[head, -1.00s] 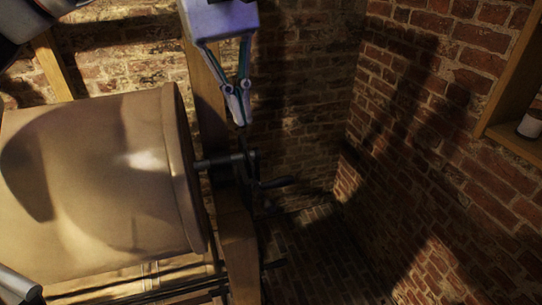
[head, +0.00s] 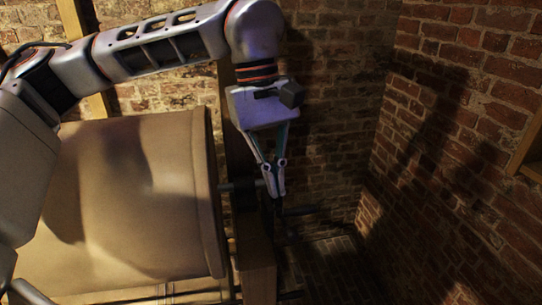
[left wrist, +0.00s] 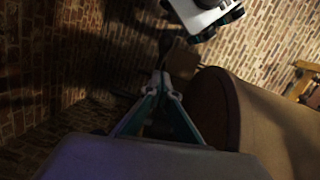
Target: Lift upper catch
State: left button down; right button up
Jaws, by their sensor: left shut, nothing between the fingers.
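My left gripper (head: 277,192) points down beside the wooden post (head: 259,268), right of a large tan drum (head: 150,190). Its fingers are shut and empty. The tips are in front of dark metal parts by the drum's axle (head: 226,187); I cannot tell whether they touch. No upper catch can be told apart in the shadow there. In the left wrist view the shut fingertips (left wrist: 160,80) are near a dark shape, with the drum (left wrist: 270,120) to the right. My right gripper is not in view.
A brick wall (head: 450,130) stands on the right and another behind. A wooden shelf edge (head: 530,160) juts in at the far right. Dark floor (head: 335,265) shows free room right of the post. My left arm crosses above the drum.

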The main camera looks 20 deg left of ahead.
aim_at(284, 222)
pick_arm(q)
jog(key=shift+s+d+f, duration=0.65)
jog(key=shift+f, duration=0.15)
jog(key=shift+s+d+f, duration=0.6)
jog(key=shift+d+f, duration=0.05)
jog(key=shift+f, duration=0.15)
